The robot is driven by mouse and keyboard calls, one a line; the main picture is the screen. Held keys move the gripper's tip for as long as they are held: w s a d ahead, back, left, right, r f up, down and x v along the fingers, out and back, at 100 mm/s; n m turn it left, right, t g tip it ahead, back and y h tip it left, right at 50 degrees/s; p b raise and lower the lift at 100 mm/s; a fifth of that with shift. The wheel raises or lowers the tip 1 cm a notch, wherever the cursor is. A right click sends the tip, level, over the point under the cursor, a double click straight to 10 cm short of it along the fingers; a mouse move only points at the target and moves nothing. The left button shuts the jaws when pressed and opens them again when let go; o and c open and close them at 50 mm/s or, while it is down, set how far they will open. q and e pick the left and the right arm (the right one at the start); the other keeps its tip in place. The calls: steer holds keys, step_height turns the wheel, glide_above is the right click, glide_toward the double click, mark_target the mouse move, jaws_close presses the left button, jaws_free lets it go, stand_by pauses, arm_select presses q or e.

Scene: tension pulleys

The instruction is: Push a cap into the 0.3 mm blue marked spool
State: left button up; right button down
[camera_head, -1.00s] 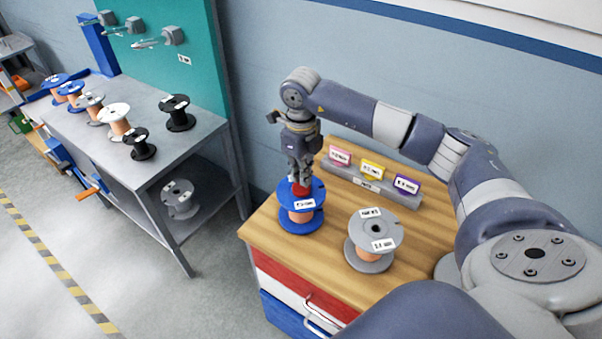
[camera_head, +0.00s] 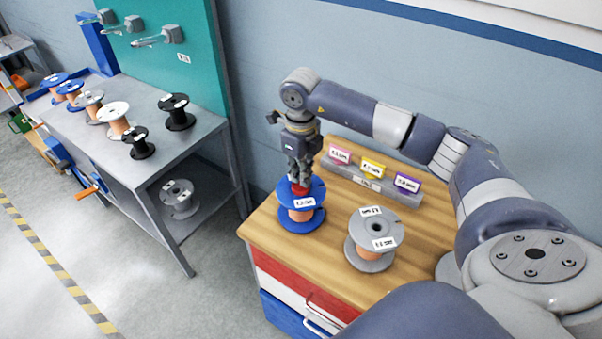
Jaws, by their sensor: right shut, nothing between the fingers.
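The blue spool (camera_head: 303,222) with copper-coloured winding and a white label stands upright on the wooden cabinet top (camera_head: 325,262). A red cap (camera_head: 299,190) sits at the centre of its upper flange. My right gripper (camera_head: 300,184) points down over the spool, shut, with its fingertips at or just above the cap. The tips partly hide the cap, so I cannot tell how deep it sits. My left gripper does not show.
A grey spool (camera_head: 373,240) stands right of the blue one. Behind is a grey holder (camera_head: 372,182) with pink, yellow and purple labels. A grey workbench (camera_head: 178,150) at left bears several spools. The cabinet top's front is clear.

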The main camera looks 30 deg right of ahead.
steer(key=shift+f+b, duration=0.4)
steer(key=shift+f, duration=0.25)
steer(key=shift+s+f, duration=0.15)
stand_by(0.9)
steer(key=shift+r+p, duration=0.5)
steer(key=shift+r, duration=0.4)
steer(key=shift+r+p, duration=1.65)
steer(key=shift+r, duration=1.1)
